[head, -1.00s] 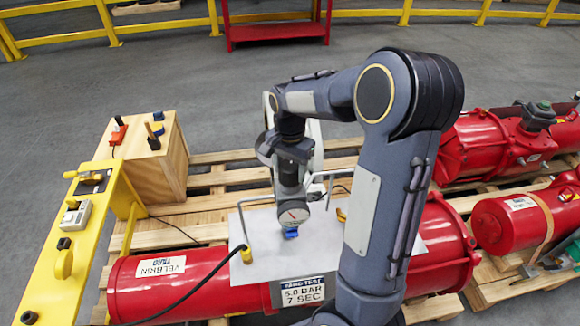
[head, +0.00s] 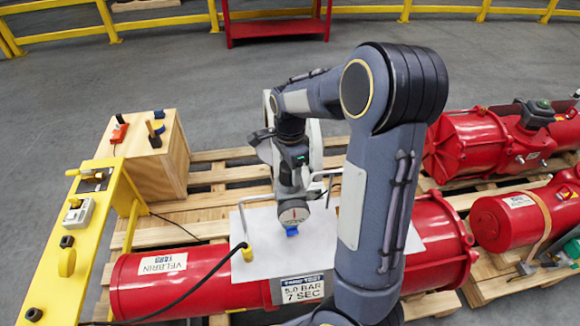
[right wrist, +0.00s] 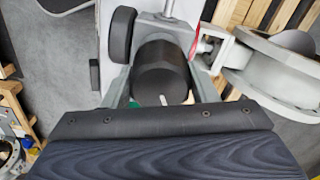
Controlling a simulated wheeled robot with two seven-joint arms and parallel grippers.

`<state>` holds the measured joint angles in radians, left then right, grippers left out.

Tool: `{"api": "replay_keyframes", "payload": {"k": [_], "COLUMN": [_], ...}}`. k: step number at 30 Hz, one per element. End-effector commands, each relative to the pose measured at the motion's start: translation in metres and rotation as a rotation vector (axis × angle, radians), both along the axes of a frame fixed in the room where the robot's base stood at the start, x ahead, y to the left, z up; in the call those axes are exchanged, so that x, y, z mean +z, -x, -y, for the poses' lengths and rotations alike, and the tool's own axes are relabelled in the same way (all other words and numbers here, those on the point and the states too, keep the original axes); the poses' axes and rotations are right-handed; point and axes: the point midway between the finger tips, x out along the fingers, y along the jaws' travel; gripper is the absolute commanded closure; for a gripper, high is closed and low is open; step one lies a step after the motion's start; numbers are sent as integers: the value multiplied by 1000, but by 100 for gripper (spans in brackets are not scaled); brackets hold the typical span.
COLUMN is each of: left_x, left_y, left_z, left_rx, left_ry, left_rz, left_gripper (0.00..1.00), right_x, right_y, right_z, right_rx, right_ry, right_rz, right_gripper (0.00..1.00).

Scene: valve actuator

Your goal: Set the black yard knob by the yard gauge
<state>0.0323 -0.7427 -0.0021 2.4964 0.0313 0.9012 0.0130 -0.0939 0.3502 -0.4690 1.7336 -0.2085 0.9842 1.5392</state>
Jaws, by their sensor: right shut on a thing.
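My right gripper (head: 292,178) is beside the yard gauge, above the white plate (head: 262,262) on the red cylinder. In the right wrist view the gripper (right wrist: 163,88) is shut on the black yard knob (right wrist: 160,72), one finger on each side; a white pointer mark shows at the knob's near edge. The knob is hidden by my gripper in the head view. The round gauge (head: 293,214) has a pale face with a red needle, roughly upright, and a blue part beneath it. The needle's exact reading is too small to tell. My left gripper is not in view.
A sign (head: 303,289) reads "YARD TEST 5.0 BAR 7 SEC". Grey bent rails (head: 242,222) stand around the plate. A yellow stand (head: 60,255) and wooden box (head: 160,160) are left. More red actuators (head: 520,215) lie right on the pallets.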

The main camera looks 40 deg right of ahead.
Motion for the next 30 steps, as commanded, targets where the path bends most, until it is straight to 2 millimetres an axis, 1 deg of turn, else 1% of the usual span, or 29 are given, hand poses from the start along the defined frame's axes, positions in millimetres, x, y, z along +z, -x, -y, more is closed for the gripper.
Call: {"api": "replay_keyframes", "payload": {"k": [12,13,17,26,28,30], "left_x": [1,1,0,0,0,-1], "left_y": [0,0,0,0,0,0], "left_z": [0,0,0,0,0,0], "left_rx": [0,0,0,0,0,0], "left_ry": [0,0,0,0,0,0], "left_rz": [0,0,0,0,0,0], "left_gripper": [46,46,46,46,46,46], "right_x": [2,2,1,2,6,15], "right_y": [-1,-1,-1,-1,-1,-1], "right_z": [2,2,1,0,0,0], "right_rx": [-6,-6,-5,-4,-4,-3], "right_ry": [3,3,2,1,1,1], "right_rz": [6,6,5,3,5,6], "right_gripper": [70,43,26,25,25,25]}}
